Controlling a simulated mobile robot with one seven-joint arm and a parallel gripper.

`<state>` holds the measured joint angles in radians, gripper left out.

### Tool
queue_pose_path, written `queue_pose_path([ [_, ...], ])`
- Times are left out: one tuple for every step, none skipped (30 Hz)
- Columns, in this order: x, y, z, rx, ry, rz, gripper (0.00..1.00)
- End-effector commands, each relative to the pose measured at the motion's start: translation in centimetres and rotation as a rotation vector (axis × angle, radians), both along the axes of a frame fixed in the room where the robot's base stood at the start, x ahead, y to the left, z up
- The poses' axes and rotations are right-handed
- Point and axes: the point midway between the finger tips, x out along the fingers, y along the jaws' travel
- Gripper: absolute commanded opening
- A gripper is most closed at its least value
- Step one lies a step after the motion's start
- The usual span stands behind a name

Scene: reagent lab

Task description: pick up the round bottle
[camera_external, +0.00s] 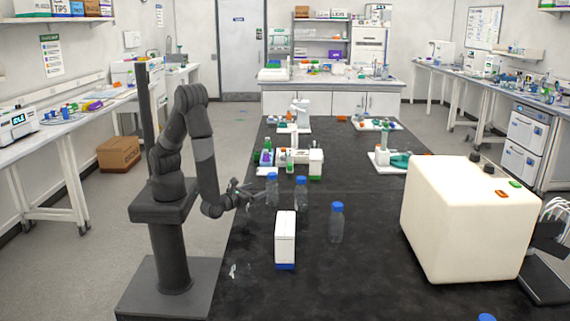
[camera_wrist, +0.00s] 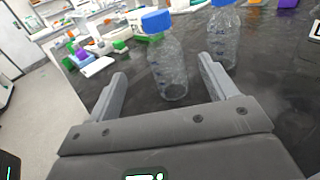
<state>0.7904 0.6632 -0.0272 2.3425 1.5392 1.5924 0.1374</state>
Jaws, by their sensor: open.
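The left bottle (camera_external: 272,190) is closest to my gripper (camera_external: 252,193); the middle bottle (camera_external: 301,196) and the right bottle (camera_external: 336,224) stand farther right. In the wrist view, my gripper (camera_wrist: 162,69) is open and empty, with one finger on each side of the picture's middle. One clear bottle (camera_wrist: 172,72) appears between and just beyond the fingertips. A second clear bottle (camera_wrist: 223,40) stands behind it to the right. I cannot tell whether a finger touches either one.
A white box with a blue base (camera_external: 285,240) stands on the table in front of the bottles. A large cream-coloured machine (camera_external: 460,225) fills the table's right side. Lab items, including a white-and-green container (camera_external: 316,163), stand farther back. The table's front left is mostly clear.

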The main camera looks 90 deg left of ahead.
Motion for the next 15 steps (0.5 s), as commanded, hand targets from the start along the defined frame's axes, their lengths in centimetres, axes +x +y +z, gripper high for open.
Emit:
queue_pose_path([
  [0.0, 0.0, -0.6, 0.002, 0.002, 0.000, 0.78],
  [0.0, 0.0, -0.9, 0.001, 0.001, 0.000, 0.78],
  [0.1, 0.1, -1.1, 0.000, 0.000, 0.001, 0.78],
  [0.3, 0.3, -1.2, -0.001, -0.001, 0.001, 0.78],
  [0.5, 0.5, -1.2, -0.001, -0.001, 0.002, 0.78],
  [0.8, 0.9, -1.3, -0.001, -0.002, 0.003, 0.78],
  [1.2, 1.2, -1.3, -0.001, -0.002, 0.005, 0.78],
  [1.5, 1.6, -1.2, -0.001, -0.002, 0.004, 0.78],
  [2.0, 2.1, -1.3, -0.001, -0.001, 0.005, 0.78],
  [2.3, 2.5, -1.3, -0.001, -0.001, 0.005, 0.78],
  [2.7, 2.7, -1.3, -0.001, -0.001, 0.003, 0.78],
  [3.1, 3.1, -1.3, -0.001, -0.001, 0.004, 0.78],
  [3.3, 3.4, -1.3, -0.001, -0.002, 0.003, 0.78],
  [3.6, 3.6, -1.3, -0.001, -0.002, 0.003, 0.78],
  [3.8, 3.8, -1.3, -0.001, -0.001, 0.003, 0.78],
])
